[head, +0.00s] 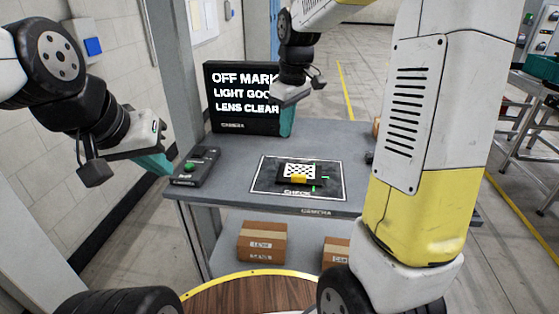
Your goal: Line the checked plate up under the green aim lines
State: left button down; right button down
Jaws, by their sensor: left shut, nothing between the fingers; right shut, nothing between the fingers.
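The checked plate (299,170), a black and white checker pattern on a dark base with a yellow block at its front, lies on a dark mat (264,185) with a white outline. Short green aim lines (326,178) show just right of the plate and by its front right corner. The screen (243,97) reads OFF MARK, LIGHT GOOD, LENS CLEAR, partly covered by my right arm. My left gripper (158,163) is shut and empty, left of the box with the green button. My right gripper (287,121) is shut and empty, above the table behind the plate.
A dark box with a green button (193,167) sits at the table's left front. The grey table (334,133) is clear between that box and the mat. Cardboard boxes (262,241) stand on the shelf below. A grey post rises left of the screen. My own arm hides the table's right side.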

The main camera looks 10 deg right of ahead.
aim_at(303, 177)
jog(key=w+f+n, duration=0.1)
jog(key=w+f, duration=0.1)
jog(key=f, duration=0.4)
jog(key=w+a+f+n+g, duration=0.1)
jog(key=w+f, duration=0.1)
jog(key=f, duration=0.4)
jog(key=w+a+f+n, duration=0.1)
jog(key=w+f, duration=0.2)
jog(key=f, duration=0.3)
jog(key=shift+a+f+g+h, duration=0.1)
jog(key=shift+f+g+h, duration=0.1)
jog(key=shift+g+h, duration=0.15)
jog(key=shift+s+d+r, duration=0.15)
jog(key=shift+s+d, duration=0.25)
jog(key=shift+d, duration=0.2)
jog(key=shift+s+d+r, duration=0.1)
jog(key=shift+s+d, duration=0.25)
jog(key=shift+d, duration=0.25)
jog(key=shift+s+d, duration=0.3)
jog(key=shift+d, duration=0.25)
jog(key=s+d, duration=0.2)
jog(key=d, duration=0.2)
jog(key=shift+s+d, duration=0.35)
jog(key=shift+s, duration=0.05)
jog(key=shift+a, duration=0.1)
